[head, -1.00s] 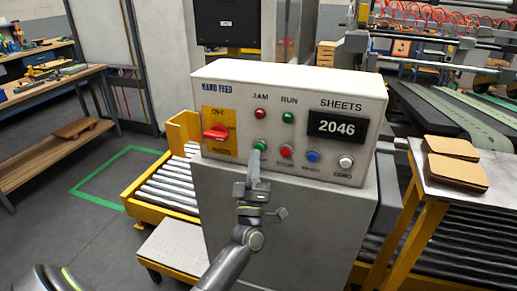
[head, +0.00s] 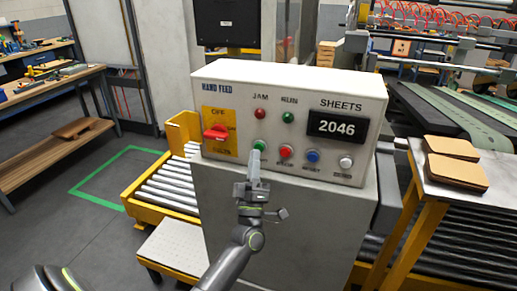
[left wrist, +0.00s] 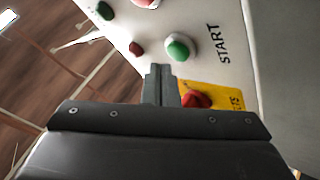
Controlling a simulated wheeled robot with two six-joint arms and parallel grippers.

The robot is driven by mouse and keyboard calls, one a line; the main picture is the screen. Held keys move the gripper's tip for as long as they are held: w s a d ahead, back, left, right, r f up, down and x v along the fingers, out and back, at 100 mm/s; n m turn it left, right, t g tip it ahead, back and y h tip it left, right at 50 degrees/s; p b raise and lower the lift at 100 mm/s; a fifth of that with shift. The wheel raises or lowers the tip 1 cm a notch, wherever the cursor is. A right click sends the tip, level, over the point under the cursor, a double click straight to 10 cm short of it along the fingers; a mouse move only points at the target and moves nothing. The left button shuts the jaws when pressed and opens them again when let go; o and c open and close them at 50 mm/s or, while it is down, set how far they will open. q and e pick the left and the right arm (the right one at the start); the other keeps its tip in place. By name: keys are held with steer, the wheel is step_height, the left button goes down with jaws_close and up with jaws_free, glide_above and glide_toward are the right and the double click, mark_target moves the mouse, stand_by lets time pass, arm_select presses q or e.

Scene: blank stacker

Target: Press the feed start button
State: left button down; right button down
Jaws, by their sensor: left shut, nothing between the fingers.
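The green feed start button (head: 259,145) is at the lower left of the panel on the white control box (head: 228,83). In the left wrist view the green button (left wrist: 180,47) shows beside the word START. My left gripper (head: 255,155) is shut and empty, its fingertips just below the button in the head view. In the left wrist view the fingertips (left wrist: 161,72) lie a little below and left of the button. I cannot tell whether they touch the panel. My right gripper is not in view.
A red button (head: 285,151), a blue button (head: 313,156) and a white button (head: 345,162) sit to the right. A red rotary switch (head: 216,132) on a yellow plate is to the left. A display (head: 337,127) reads 2046. A roller conveyor (head: 165,188) stands left of the box.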

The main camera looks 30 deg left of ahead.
arm_select(q)
steer(key=shift+w, duration=0.15)
stand_by(0.5)
steer(key=shift+w+a, duration=0.1)
steer(key=shift+w, duration=0.2)
